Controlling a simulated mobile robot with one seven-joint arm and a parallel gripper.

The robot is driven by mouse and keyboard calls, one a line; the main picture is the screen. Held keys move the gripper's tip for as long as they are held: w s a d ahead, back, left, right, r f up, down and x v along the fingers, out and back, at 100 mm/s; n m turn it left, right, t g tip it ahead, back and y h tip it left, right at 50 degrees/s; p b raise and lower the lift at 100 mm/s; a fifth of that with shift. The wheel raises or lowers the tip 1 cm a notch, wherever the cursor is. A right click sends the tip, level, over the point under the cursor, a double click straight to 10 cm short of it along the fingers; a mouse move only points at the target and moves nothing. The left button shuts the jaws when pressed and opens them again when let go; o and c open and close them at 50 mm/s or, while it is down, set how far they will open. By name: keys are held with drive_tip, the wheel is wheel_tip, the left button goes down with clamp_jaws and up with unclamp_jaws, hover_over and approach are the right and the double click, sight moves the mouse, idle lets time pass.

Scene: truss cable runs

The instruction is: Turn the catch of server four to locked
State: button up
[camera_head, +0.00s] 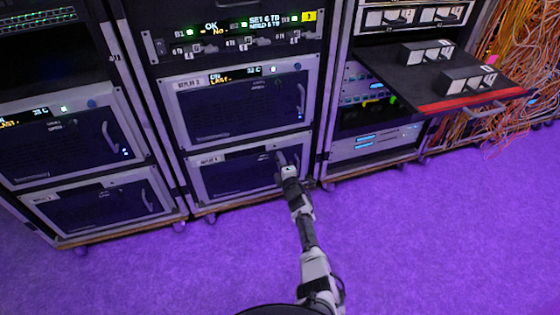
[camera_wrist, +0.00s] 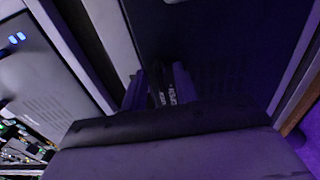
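Server four is the lower unit in the middle rack, with a dark mesh front (camera_head: 235,178) in a grey frame and a small label at its upper left that I read only in part. My gripper (camera_head: 281,158) is at the upper right of this front, close to or touching it. It covers the spot where the catch would be, so I cannot see how the catch is turned. In the wrist view, the dark fingers (camera_wrist: 158,88) point at the dark front panel (camera_wrist: 225,45), with small pale marks beside them. The finger gap is too dark to judge.
A left rack holds more units (camera_head: 70,145). At the right, a pulled-out shelf (camera_head: 440,80) with a red edge juts out, near hanging orange cables (camera_head: 515,60). The purple floor (camera_head: 430,230) in front is clear.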

clamp_jaws()
drive_tip(key=m+p, duration=0.2)
drive_tip(key=m, duration=1.5)
drive_tip(key=shift+r+m+p, duration=0.1)
drive_tip(key=shift+m+p, duration=0.25)
drive_tip(key=shift+m, duration=0.05)
drive_tip(key=shift+w, duration=0.1)
idle(0.6)
unclamp_jaws()
